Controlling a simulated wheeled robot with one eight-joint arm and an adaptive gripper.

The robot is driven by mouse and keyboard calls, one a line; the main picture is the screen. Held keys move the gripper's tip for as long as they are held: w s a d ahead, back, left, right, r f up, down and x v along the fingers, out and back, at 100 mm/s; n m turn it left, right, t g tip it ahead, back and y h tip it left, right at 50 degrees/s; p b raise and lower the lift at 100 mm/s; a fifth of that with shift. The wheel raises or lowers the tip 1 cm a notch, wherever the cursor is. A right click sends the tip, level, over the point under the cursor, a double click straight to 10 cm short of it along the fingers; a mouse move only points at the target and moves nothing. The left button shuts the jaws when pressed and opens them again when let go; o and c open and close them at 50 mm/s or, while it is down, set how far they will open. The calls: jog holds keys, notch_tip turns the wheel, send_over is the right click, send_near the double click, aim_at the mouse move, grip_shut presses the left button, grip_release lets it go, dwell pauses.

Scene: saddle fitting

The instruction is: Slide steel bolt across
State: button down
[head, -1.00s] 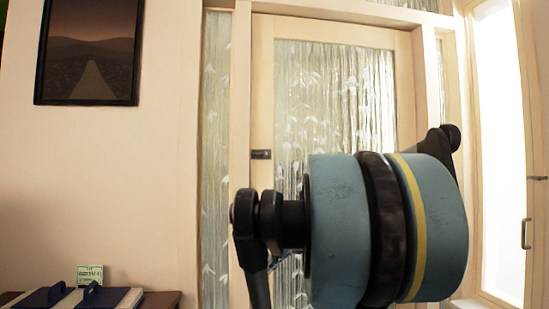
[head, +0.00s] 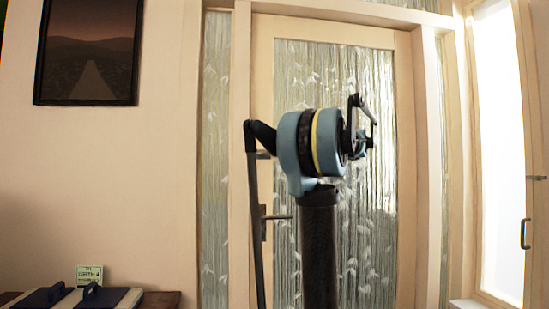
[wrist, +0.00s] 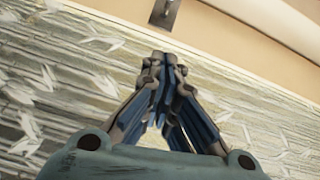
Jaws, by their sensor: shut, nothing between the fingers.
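The steel bolt (head: 264,155) is a small dark fitting at the left edge of the glazed door (head: 404,180), at mid height in the head view. My arm partly covers it there, and its slide position is too small to tell. In the wrist view my gripper (wrist: 161,63) is shut and empty, with the fingertips together in front of the glass. A grey metal fitting (wrist: 165,12) shows beyond the fingertips at the top edge, apart from them in the picture. I cannot tell whether it is the bolt or the handle plate.
A lever handle (head: 277,217) sits on the door below the bolt. A bright window (head: 500,150) is at the right. A dark framed picture (head: 88,50) hangs at the left. Blue-topped items (head: 95,295) and a small green box (head: 89,274) stand at the lower left.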

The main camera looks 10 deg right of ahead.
aim_at(264, 154)
jog(key=x, duration=0.3)
jog(key=s+a+x, duration=0.1)
jog(key=x, duration=0.6)
jog(key=shift+s+a+f, duration=0.15)
jog(key=shift+a+f, duration=0.05)
jog(key=shift+a, duration=0.45)
jog(key=shift+s+a+f, duration=0.1)
jog(key=shift+s+a, duration=0.25)
jog(key=shift+a, duration=0.25)
